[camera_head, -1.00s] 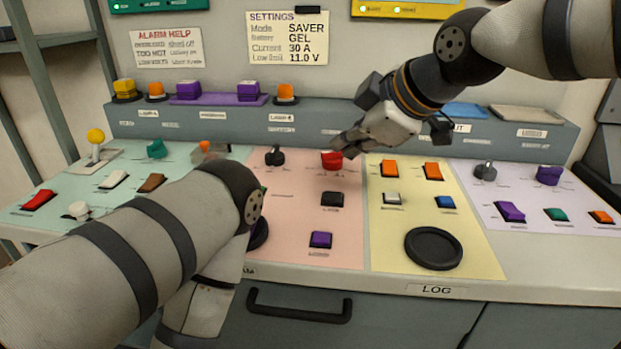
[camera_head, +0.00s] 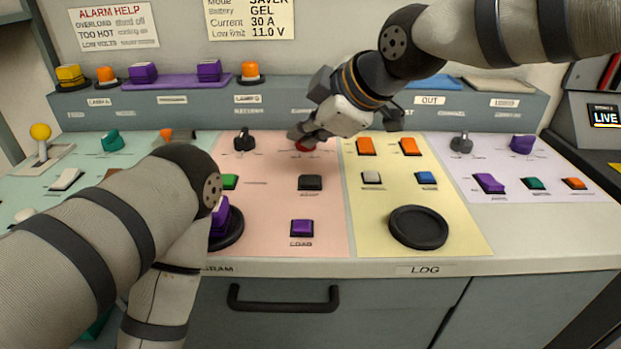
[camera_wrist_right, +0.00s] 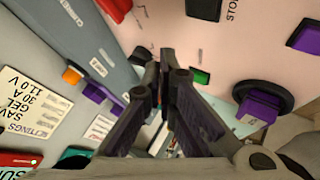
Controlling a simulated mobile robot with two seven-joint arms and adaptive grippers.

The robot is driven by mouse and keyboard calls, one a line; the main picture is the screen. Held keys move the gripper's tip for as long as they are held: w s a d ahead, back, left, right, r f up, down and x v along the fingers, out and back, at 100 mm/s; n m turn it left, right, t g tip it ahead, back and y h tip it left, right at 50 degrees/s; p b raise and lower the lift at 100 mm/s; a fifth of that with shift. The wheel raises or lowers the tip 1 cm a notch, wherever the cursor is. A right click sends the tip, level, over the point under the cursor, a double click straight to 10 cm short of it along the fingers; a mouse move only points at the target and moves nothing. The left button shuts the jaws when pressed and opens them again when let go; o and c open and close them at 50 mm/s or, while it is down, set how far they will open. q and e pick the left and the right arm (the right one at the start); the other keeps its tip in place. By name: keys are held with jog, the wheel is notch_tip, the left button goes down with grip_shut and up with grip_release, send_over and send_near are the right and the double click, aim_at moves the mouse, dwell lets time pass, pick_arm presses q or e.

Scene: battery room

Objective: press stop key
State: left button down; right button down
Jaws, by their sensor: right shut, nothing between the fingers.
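The stop key is a black key (camera_head: 310,182) on the pink panel (camera_head: 270,205), between a red button (camera_head: 305,146) and a purple key (camera_head: 302,228). In the right wrist view the black key (camera_wrist_right: 203,9) sits at the top edge beside partly cut-off lettering that starts "STO". My right gripper (camera_head: 299,136) is shut and empty. In the head view its fingertips overlap the red button, behind the black key; I cannot tell whether they touch it. The closed fingers (camera_wrist_right: 166,58) also show in the wrist view. My left gripper is out of view; my left arm covers the panel's left side.
A green key (camera_head: 229,181) and a black knob (camera_head: 244,141) are nearby. A purple block (camera_head: 219,218) stands on a black round pad, partly behind my left arm. The yellow panel (camera_head: 370,215) holds more keys and an empty round pad (camera_head: 418,227). A raised ledge runs behind.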

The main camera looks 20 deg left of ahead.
aim_at(307, 182)
jog(key=shift+f, duration=2.55)
jog(key=shift+f, duration=0.4)
jog(key=shift+f, duration=0.55)
jog(key=shift+r, duration=0.95)
jog(key=shift+r+p, duration=0.3)
jog(key=shift+r, duration=2.25)
